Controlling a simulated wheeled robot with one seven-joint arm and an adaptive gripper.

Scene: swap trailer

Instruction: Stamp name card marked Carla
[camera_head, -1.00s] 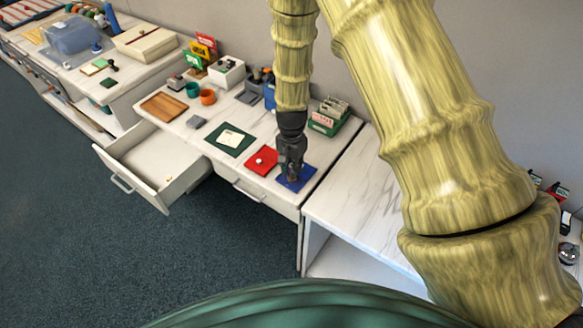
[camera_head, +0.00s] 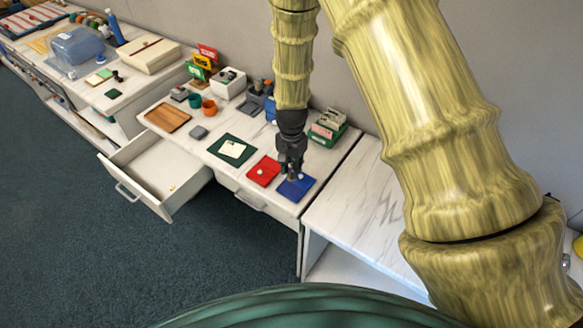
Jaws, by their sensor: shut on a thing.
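My gripper (camera_head: 291,174) points down over the blue pad (camera_head: 300,189) near the right end of the white marble-topped desk. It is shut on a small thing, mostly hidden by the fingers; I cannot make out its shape. A small pale spot shows at the blue pad beside the fingertips. A red pad (camera_head: 262,176) with a small white knob on it lies just left of the blue pad. Further left, a pale card (camera_head: 232,150) lies on a dark green mat (camera_head: 222,156). No name on the card can be read at this size.
A green box of cards (camera_head: 326,136) stands behind the blue pad. A drawer (camera_head: 150,183) hangs open at the front left. A lower marble surface (camera_head: 350,205) at right is clear.

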